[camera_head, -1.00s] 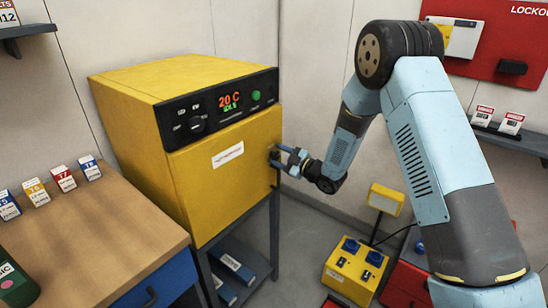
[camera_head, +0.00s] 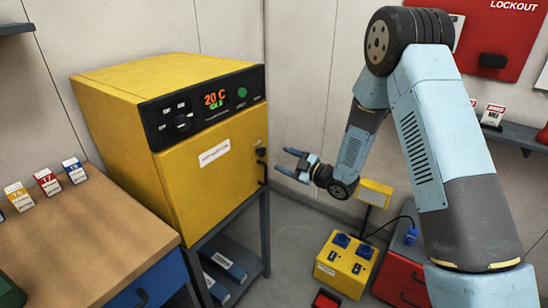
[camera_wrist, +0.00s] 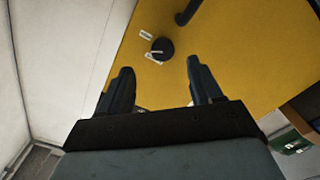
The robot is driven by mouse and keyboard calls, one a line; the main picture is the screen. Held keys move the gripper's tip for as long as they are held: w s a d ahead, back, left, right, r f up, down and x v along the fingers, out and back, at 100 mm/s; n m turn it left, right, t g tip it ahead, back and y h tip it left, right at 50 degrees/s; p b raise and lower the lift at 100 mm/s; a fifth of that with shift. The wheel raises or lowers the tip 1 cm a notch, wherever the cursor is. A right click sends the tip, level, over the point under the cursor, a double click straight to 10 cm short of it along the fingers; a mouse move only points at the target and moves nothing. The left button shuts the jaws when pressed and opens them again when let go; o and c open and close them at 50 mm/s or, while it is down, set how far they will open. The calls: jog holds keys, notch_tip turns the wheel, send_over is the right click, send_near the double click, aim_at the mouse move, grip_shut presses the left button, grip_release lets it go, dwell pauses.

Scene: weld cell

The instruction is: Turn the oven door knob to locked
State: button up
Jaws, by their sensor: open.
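The yellow oven (camera_head: 120,100) stands on a dark stand, its door (camera_head: 205,185) closed. The small dark door knob (camera_head: 261,151) sits near the door's right edge, above the black bar handle (camera_head: 262,172). In the wrist view the round black knob (camera_wrist: 162,48) lies just beyond the fingertips, with two small white labels beside it. The label text and the knob's exact setting are too small to read. My gripper (camera_head: 283,162) is open and empty, to the right of the door and apart from the knob. Its fingers (camera_wrist: 160,68) show spread in the wrist view.
A wooden bench (camera_head: 90,240) with small tag boxes stands at left. A yellow socket box (camera_head: 345,265) and red cases (camera_head: 400,280) sit on the floor below my arm. A red lockout board (camera_head: 500,45) hangs on the wall. The space between gripper and door is clear.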

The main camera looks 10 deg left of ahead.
aim_at(264, 153)
jog(key=v, duration=0.5)
jog(key=shift+s+d, duration=0.1)
jog(key=shift+d, duration=0.3)
jog(key=shift+c, duration=0.2)
jog(key=w+a+m, duration=0.1)
jog(key=a+m, duration=0.1)
jog(key=a, duration=0.2)
jog(key=w+a+m, duration=0.2)
jog(key=a+m, duration=0.1)
jog(key=a, duration=0.1)
jog(key=w+a+m, duration=0.1)
jog(key=a+m, duration=0.2)
jog(key=a, duration=0.2)
jog(key=shift+w+a, duration=0.1)
jog(key=shift+w, duration=0.25)
jog(key=c, duration=1)
